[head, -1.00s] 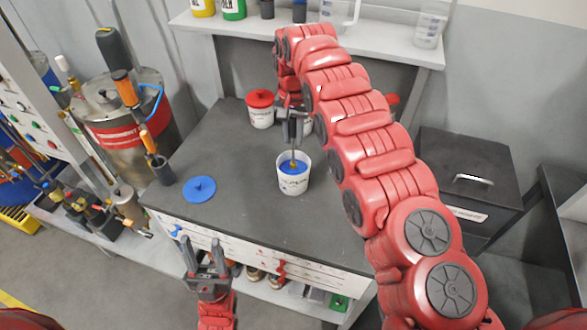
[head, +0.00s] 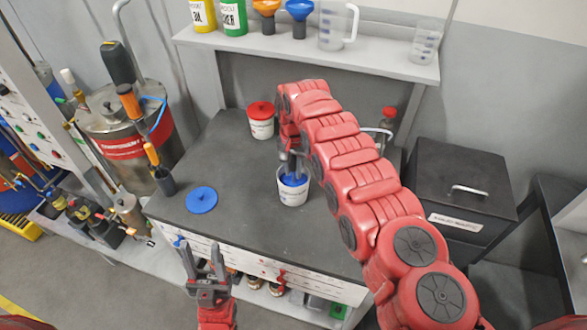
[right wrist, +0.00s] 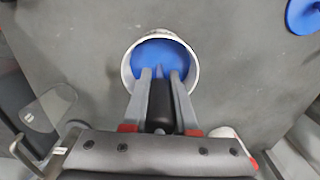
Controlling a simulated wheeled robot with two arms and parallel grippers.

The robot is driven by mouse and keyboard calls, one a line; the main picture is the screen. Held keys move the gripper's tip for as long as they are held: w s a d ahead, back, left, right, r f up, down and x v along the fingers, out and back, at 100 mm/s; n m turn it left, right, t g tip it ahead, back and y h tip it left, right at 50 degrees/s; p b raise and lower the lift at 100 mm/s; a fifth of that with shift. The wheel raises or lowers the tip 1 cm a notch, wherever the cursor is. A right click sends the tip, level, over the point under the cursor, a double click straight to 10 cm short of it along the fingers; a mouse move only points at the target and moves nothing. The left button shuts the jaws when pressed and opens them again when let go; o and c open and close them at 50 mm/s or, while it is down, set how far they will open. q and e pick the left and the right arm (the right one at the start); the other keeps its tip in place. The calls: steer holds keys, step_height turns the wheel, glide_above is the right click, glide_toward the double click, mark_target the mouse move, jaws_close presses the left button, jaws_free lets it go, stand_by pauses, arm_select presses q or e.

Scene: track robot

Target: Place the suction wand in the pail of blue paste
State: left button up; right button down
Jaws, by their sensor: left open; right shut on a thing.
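The white pail of blue paste (head: 292,197) stands upright on the dark bench top; its blue surface also fills the pail's mouth in the right wrist view (right wrist: 160,50). My right gripper (head: 294,178) is low over the pail's mouth, fingers pointing down at the paste. It is shut on the suction wand, whose black handle (right wrist: 160,105) shows between the fingers in the right wrist view. The wand's lower end is hidden or in the paste; I cannot tell how deep. My left gripper (head: 202,252) is open and empty in front of the bench's front edge.
A blue lid (head: 201,200) lies on the bench left of the pail. A shelf (head: 380,65) holding bottles, funnels and jugs runs along the back. A black box (head: 460,190) stands at the right.

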steer(key=c, duration=0.7)
jaws_free()
steer(key=shift+f, duration=0.1)
step_height(320, 180, up, 7)
steer(key=b, duration=0.3)
steer(key=shift+r, duration=0.2)
step_height(320, 180, up, 4)
steer(key=shift+a+f+p, duration=0.1)
steer(key=shift+p, duration=0.35)
steer(key=shift+r+p, duration=0.35)
steer(key=shift+s+r, duration=0.1)
steer(key=shift+r, duration=0.15)
steer(key=shift+f, duration=0.1)
